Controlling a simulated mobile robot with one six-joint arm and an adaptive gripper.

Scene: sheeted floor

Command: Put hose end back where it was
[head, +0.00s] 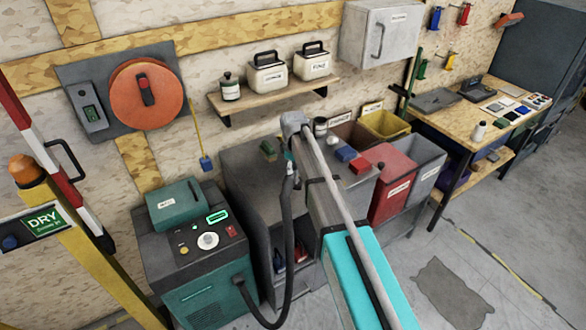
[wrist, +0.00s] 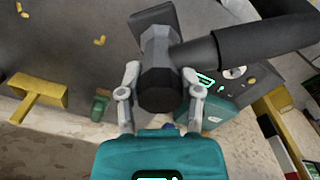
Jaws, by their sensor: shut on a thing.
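The dark hose end (wrist: 158,62) is a thick faceted piece held between the two grey fingers of my gripper (wrist: 160,84) in the wrist view. The black hose (wrist: 250,42) leads off from it to the upper right there. In the head view the hose (head: 287,235) rises from the front of the green machine (head: 205,290) in a loop to my gripper, which is above the grey bench right of the machine. My arm partly hides the grip there. I cannot tell which spot is the hose end's former place.
The grey bench (head: 245,165) carries a green block (head: 268,150) and a blue block (head: 346,153). A red bin (head: 388,190) and a yellow bin (head: 385,124) stand to the right. A shelf (head: 275,100) with canisters is on the wall behind. A yellow post (head: 85,245) stands left.

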